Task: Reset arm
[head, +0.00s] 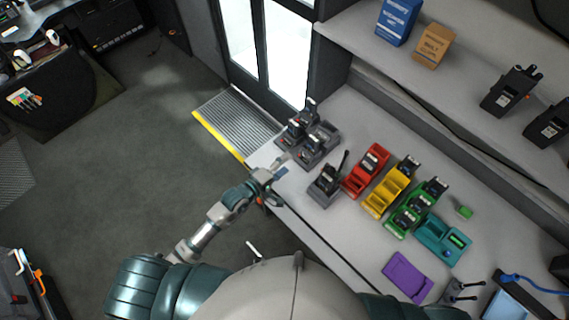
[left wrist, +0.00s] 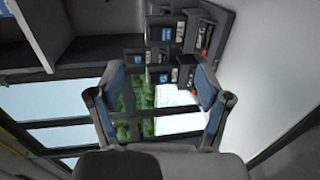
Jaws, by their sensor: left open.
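My left arm reaches out from the lower left in the head view. Its gripper (head: 279,169) is at the counter's near edge, close to the black radio chargers. In the left wrist view the two blue-padded fingers of this gripper (left wrist: 162,88) stand wide apart with nothing between them. The dark chargers with radios (left wrist: 180,45) show beyond the fingertips. My right gripper cannot be made out in the head view.
The counter (head: 345,240) holds black chargers (head: 307,135), a single charger with a radio (head: 328,181), red (head: 366,170), yellow (head: 386,192), green (head: 415,208) and teal (head: 442,240) trays, and a purple tray (head: 407,277). A shelf (head: 440,75) overhangs behind. Floor (head: 130,160) at left is clear.

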